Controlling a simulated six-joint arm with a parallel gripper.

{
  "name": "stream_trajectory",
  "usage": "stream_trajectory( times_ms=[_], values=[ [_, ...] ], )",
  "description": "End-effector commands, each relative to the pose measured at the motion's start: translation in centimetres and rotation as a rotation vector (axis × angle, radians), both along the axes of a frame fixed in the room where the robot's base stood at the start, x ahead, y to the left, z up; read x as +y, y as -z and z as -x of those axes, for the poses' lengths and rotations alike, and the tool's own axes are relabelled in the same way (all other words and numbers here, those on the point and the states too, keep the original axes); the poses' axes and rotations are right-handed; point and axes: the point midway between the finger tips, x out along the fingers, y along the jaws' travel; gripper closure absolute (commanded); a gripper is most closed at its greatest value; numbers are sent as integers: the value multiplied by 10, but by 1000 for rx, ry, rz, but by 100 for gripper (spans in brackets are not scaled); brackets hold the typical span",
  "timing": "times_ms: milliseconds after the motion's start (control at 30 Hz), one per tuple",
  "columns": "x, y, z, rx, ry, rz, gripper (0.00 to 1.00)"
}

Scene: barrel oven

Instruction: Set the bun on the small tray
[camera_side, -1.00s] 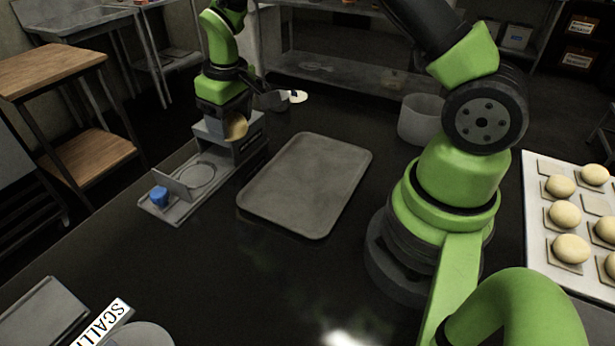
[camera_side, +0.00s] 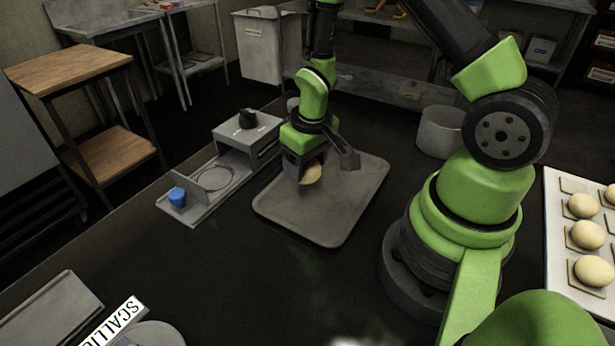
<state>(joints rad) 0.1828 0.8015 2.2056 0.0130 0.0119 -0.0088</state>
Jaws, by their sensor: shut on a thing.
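The bun (camera_side: 312,176), pale tan and round, is held in my gripper (camera_side: 305,174), which is shut on it. The gripper and the bun are over the upper left half of the grey tray (camera_side: 325,222), a flat rounded rectangle with a low rim on the dark table. The gripper hides part of the bun. I cannot tell whether the bun touches the tray. The front half of the tray is bare.
A grey device (camera_side: 247,136) with a dark knob and a blue cup (camera_side: 177,197) stands left of the tray. A white tray of buns (camera_side: 557,253) is at the far right. The table's front middle is clear.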

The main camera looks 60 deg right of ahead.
Motion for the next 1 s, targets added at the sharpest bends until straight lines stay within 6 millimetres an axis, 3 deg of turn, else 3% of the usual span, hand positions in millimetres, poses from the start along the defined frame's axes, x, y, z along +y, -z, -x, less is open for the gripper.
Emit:
stream_trajectory(
  times_ms=[233,667,700,767,800,1000],
  values=[
    [0,33,1,5,-2,2,68],
    [0,40,1,2,-1,2,68],
    [0,40,0,2,-1,2,33],
    [0,40,0,2,-1,2,19],
    [0,40,0,2,-1,2,14],
    [0,39,0,2,-1,2,14]
  ],
)
